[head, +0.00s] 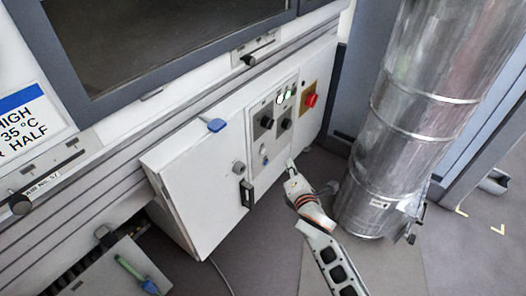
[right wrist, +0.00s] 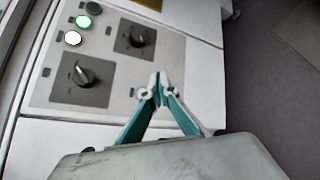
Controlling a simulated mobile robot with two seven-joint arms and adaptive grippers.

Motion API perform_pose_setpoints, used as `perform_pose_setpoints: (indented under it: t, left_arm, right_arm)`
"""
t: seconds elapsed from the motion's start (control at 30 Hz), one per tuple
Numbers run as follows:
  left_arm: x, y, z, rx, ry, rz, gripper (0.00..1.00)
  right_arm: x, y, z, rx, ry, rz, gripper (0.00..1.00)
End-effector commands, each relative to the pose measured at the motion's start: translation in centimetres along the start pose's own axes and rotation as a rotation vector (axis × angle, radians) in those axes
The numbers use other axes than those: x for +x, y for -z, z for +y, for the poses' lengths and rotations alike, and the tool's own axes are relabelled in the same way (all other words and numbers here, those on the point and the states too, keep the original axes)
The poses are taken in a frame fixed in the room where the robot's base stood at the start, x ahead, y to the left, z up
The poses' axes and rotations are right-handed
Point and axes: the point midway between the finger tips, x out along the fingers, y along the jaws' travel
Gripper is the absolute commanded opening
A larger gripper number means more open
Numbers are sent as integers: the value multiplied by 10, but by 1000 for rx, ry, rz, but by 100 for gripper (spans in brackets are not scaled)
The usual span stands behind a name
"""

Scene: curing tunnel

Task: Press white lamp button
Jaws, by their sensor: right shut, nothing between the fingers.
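The white lamp button (right wrist: 72,38) is lit and round, on the grey control panel (right wrist: 115,72) at upper left in the right wrist view. In the head view the white lamp button (head: 281,98) sits at the panel's upper part. A green lit button (right wrist: 84,21) and a dark button (right wrist: 93,8) stand in line with it. My right gripper (right wrist: 158,78) is shut and empty, its tips over the panel's lower part, well apart from the white button in the picture. In the head view my right gripper (head: 290,167) is below the panel. My left gripper is not in view.
Two black rotary knobs (right wrist: 83,75) (right wrist: 138,35) stick out between the gripper and the lamps. A red button (head: 311,100) on a yellow plate is right of the panel. A large metal duct (head: 400,130) stands at right. A cabinet door with a black handle (head: 247,194) is at left.

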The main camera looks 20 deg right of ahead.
Motion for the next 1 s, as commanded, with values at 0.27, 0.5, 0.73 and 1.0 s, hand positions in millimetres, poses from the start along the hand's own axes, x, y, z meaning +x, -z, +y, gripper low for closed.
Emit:
perform_pose_setpoints:
  t: [0.27,0.5,0.73,1.0]
  left_arm:
    - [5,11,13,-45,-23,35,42]
    - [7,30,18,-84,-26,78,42]
    - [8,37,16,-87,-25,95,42]
    - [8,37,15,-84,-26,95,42]
  right_arm:
    - [26,25,11,1,8,6,0]
    - [44,35,27,-1,5,4,0]
    - [50,38,34,0,3,3,0]
    - [50,38,36,0,2,2,0]
